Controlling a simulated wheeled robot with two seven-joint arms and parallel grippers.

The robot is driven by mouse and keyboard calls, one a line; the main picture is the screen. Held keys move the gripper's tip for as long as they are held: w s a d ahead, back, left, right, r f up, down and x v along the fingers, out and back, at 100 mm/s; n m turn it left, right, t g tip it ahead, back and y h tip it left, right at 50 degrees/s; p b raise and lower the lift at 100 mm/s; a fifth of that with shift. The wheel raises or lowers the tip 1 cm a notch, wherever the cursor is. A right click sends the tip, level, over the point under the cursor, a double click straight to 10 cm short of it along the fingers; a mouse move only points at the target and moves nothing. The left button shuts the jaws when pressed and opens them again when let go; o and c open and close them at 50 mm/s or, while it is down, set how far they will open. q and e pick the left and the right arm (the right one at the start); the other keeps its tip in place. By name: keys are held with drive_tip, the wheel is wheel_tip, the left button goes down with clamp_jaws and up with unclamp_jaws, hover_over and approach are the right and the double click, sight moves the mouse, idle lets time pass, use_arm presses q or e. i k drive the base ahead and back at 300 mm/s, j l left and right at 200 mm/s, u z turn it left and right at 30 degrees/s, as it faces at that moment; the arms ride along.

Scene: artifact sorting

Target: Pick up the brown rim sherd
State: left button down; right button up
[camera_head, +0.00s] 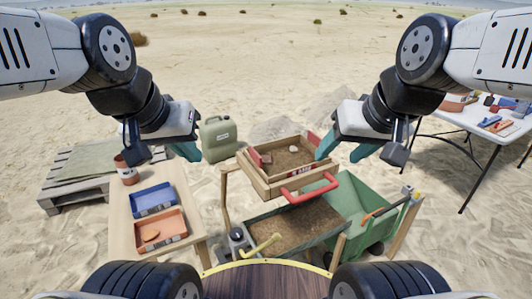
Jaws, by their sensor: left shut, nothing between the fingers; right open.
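A wooden sieve box (262,185) holding sand stands in the middle. A small brown piece (267,158) lies at the left of its sand, and a pale piece (293,149) lies near the middle. I cannot tell for sure whether the brown piece is the rim sherd. An orange-brown sherd (151,236) lies in the orange tray (172,243) on the left table. My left gripper (186,152) is shut and empty, above the back of the left table. My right gripper (343,151) is open and empty, just right of the sieve box.
A blue tray (154,212) and a terracotta pot (127,176) are on the left table (120,240). A green jerrycan (219,138) stands behind. A green wheelbarrow (362,203) is below right of the sieve, which has a red handle (309,196). A tool table (466,122) is far right.

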sight(267, 158)
drive_tip(key=k+u, duration=0.15)
drive_tip(key=k, duration=0.5)
drive_tip(key=i+l+u, duration=0.1)
drive_tip(key=u, duration=1.7)
drive_tip(key=l, duration=0.5)
drive_tip(key=k+l+u, duration=0.1)
drive_tip(key=l, duration=0.45)
drive_tip(key=k+l, duration=0.1)
drive_tip(key=l, duration=0.4)
drive_tip(key=k+l, duration=0.1)
drive_tip(key=l, duration=0.45)
drive_tip(key=l+u, duration=0.1)
drive_tip(key=l, duration=0.4)
drive_tip(key=k, duration=0.05)
